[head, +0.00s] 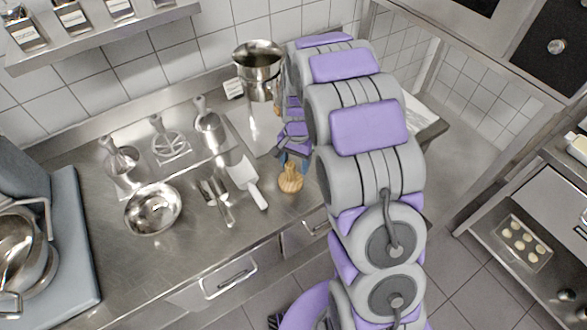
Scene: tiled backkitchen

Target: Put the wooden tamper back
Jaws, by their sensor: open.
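My gripper (294,158) is open, pointing down, just behind and above the tamper's upper part. The fingers overlap the tamper's top in this view, and I cannot tell whether they touch it. A steel pot (258,70) stands at the back of the counter, with a small label (234,88) on its left. My arm covers the counter to the right of the tamper.
A steel bowl (153,208) sits farther left. Mashers and a scoop stand in a row behind. A mixer (22,250) is on the blue-grey board (75,250) at far left.

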